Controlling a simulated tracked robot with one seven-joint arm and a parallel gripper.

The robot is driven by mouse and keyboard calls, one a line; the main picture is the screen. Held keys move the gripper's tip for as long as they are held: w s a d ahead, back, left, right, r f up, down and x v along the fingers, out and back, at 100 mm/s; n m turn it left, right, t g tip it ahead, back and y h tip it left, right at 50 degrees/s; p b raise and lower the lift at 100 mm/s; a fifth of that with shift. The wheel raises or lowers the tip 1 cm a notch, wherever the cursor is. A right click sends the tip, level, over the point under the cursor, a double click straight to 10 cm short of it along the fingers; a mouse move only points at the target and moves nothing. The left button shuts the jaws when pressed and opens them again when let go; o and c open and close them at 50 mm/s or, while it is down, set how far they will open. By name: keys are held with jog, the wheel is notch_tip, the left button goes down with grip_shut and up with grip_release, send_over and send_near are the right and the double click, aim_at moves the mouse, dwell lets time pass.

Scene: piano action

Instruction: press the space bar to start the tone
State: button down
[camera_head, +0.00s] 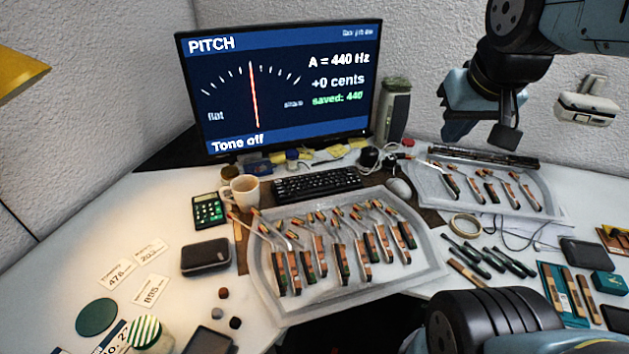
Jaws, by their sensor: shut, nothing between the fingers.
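The black keyboard (316,184) lies on the desk in front of the monitor, behind the near tray of piano parts. Its space bar is on the near edge but too small to make out clearly. The monitor (280,85) shows PITCH, A = 440 Hz, +0 cents, saved: 440 and "Tone off", with a red needle upright at the centre of the dial. My gripper (504,136) hangs from the upper right, shut and empty. It is in the air, well to the right of the keyboard and apart from it.
A clear tray (262,286) of hammer parts fills the desk before the keyboard. Another tray (560,212) lies to the right. A mug (245,191) stands left of the keyboard, a mouse (398,188) right of it. A speaker (394,112) stands beside the monitor.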

jog(key=w+a+f, duration=0.2)
jog(key=w+f, duration=0.2)
jog(key=w, duration=0.5)
jog(key=y, duration=0.7)
send_over(319, 190)
notch_tip(319, 190, down, 23)
jog(key=shift+t, duration=0.4)
jog(key=shift+a, duration=0.1)
jog(key=shift+f, duration=4.35)
